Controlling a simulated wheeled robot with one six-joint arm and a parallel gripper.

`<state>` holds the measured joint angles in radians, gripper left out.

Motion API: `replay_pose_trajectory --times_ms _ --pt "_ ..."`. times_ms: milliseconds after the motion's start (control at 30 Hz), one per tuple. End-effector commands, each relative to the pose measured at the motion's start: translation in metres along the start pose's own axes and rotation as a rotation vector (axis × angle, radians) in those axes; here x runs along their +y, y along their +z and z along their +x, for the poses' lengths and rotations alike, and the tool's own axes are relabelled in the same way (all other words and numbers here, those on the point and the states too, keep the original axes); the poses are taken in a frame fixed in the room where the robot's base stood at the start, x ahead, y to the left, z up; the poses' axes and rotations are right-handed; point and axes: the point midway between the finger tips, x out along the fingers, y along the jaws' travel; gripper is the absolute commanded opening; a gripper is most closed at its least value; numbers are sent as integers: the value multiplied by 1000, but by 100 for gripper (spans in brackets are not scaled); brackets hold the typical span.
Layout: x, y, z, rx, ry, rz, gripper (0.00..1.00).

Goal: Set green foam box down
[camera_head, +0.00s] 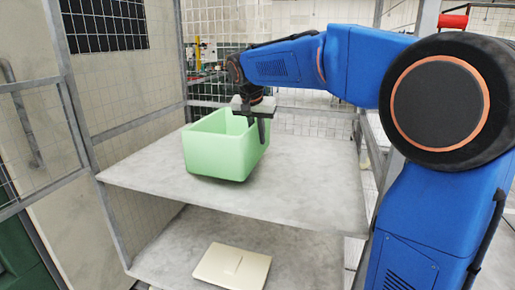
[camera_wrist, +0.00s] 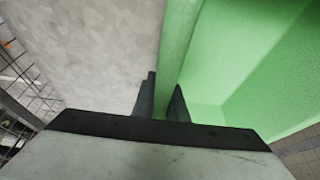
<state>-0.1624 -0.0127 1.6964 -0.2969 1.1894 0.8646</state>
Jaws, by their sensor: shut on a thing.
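The green foam box (camera_head: 215,152) is an open-topped, light green tub over the upper shelf (camera_head: 310,180) of a metal rack. It looks upright, and its base appears at or very close to the shelf surface; I cannot tell whether it touches. My gripper (camera_head: 262,132) is at the box's right side, pointing down, shut on the rim. In the wrist view my gripper's fingers (camera_wrist: 161,100) straddle the green wall (camera_wrist: 178,50), one inside and one outside. The box's far side is partly hidden by my gripper.
A cream flat lid-like piece (camera_head: 232,267) lies on the lower shelf (camera_head: 170,255). Metal posts and mesh panels (camera_head: 100,70) enclose the rack at left and back. The upper shelf is bare to the right and in front of the box.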

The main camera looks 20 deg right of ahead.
Motion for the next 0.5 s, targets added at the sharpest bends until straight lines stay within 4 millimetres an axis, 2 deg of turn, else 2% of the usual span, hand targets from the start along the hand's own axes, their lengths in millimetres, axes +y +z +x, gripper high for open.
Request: replay_pose_trajectory --times_ms 300,500 --pt "0 14 33 -1 2 0 0" --pt "0 16 38 0 1 0 0"
